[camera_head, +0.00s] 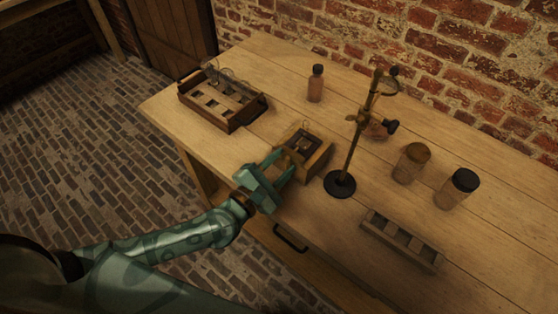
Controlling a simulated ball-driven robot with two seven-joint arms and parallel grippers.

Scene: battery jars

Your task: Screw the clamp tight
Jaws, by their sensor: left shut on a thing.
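A brass stand (358,136) with a round black base (340,184) stands upright on the table. A clamp with a dark knob (391,127) sits partway up its rod. A ring or lens (387,87) and another dark knob are near the top. My left gripper (287,164) is left of the stand, at the near side of a small wooden box (315,160). It is shut on this box, as far as I can tell; the fingertips are partly hidden. It is apart from the stand. My right gripper is not in view.
A wooden tray with glass pieces (228,124) is at the back left. A small bottle (316,84), a brown-lidded jar (411,164) and a black-lidded jar (457,189) stand on the table (320,250). An empty slotted rack (402,241) lies near the front edge.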

